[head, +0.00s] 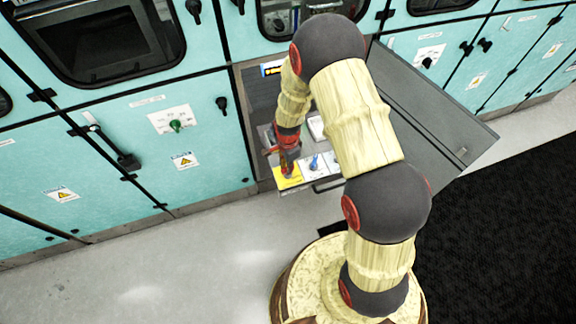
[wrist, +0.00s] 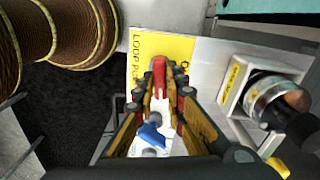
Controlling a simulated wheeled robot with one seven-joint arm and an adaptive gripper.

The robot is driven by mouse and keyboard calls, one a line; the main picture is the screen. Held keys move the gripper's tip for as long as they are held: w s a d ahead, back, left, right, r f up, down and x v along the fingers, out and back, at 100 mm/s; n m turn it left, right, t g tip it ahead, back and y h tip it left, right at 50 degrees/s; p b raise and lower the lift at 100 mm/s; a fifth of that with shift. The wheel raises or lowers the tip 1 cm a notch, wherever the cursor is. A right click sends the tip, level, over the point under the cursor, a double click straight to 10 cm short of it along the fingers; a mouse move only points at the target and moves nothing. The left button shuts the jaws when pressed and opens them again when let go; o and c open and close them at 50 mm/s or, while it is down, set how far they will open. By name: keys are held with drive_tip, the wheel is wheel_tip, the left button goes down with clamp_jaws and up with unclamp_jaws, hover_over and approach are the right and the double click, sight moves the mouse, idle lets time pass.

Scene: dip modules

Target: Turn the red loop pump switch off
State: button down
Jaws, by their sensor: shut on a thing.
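The red loop pump switch (wrist: 158,76) shows in the wrist view as an upright-looking red handle on a yellow label plate (wrist: 182,48) with partly readable "LOOP PU..." lettering. My gripper (wrist: 158,92) has its fingers on either side of the red handle and is shut on it. In the head view my gripper (head: 287,160) reaches down to the panel, over the yellow plate (head: 288,184), and mostly hides the red handle. The fingers also hide the switch's base and any position marks.
A blue switch (wrist: 152,134) on a white plate is close beside the red one; it also shows in the head view (head: 314,163). A round metal-rimmed part (wrist: 275,100) is at the right in the wrist view. An open grey cabinet door (head: 425,105) stands right of my arm.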

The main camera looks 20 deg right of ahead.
drive_tip(key=shift+m, duration=0.8)
drive_tip(key=c, duration=2)
unclamp_jaws()
drive_tip(key=shift+o, duration=0.8)
wheel_tip(320, 180, up, 12)
